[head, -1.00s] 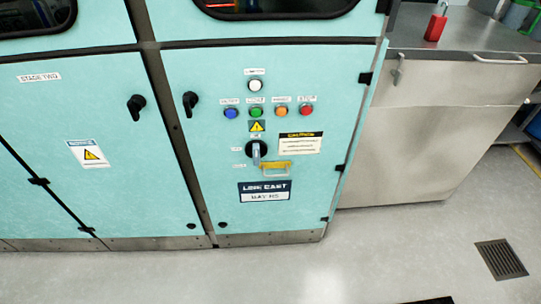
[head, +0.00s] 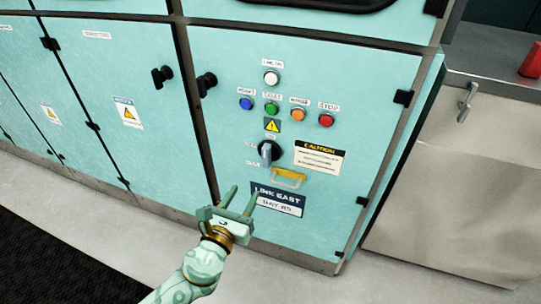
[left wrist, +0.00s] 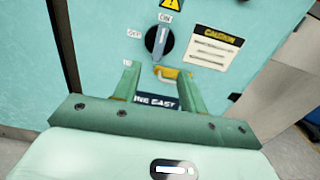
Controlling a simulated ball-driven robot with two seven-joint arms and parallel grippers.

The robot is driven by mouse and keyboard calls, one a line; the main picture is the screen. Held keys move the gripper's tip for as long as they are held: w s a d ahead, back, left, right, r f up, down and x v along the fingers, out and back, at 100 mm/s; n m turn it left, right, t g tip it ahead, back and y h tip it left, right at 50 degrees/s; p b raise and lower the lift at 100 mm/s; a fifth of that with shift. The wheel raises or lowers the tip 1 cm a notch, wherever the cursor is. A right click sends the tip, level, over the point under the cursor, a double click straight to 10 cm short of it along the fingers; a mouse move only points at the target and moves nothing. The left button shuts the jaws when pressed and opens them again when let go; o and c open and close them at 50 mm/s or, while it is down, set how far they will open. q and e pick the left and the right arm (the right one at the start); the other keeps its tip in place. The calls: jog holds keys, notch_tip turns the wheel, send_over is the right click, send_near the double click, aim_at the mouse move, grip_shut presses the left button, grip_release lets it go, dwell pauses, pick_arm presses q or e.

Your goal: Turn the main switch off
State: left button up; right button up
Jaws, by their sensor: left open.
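The main switch (head: 268,152) is a black round rotary switch with a grey handle, on the teal cabinet door below the coloured buttons. In the left wrist view the switch (left wrist: 158,42) has its handle close to upright, pointing toward the ON label (left wrist: 166,17); an OFF label (left wrist: 134,33) is at its left. A yellow hasp (head: 288,177) sits just below the switch. My left gripper (head: 241,197) is open and empty, below and left of the switch and apart from it. My right gripper is not in view.
Blue, green, orange and red buttons (head: 326,120) and a white lamp (head: 271,78) are above the switch. A caution label (head: 319,157) is at its right. Black door handles (head: 206,84) stick out at the left. A steel counter (head: 480,150) stands at the right.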

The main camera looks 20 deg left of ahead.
aim_at(265, 159)
pick_arm(q)
jog(key=w+b, duration=0.1)
jog(key=w, duration=0.4)
jog(key=w+b, duration=0.1)
jog(key=w, duration=0.4)
jog(key=w+b, duration=0.1)
jog(key=w, duration=0.4)
jog(key=shift+w+d+f, duration=0.2)
jog(key=shift+w+d, duration=0.05)
jog(key=shift+d, duration=0.1)
jog(key=shift+w, duration=0.25)
jog(key=shift+w+r, duration=0.1)
jog(key=shift+w, duration=0.05)
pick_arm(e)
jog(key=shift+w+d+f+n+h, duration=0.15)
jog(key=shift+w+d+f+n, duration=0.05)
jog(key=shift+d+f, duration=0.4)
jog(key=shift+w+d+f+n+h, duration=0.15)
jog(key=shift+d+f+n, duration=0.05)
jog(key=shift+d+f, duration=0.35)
pick_arm(q)
grip_shut()
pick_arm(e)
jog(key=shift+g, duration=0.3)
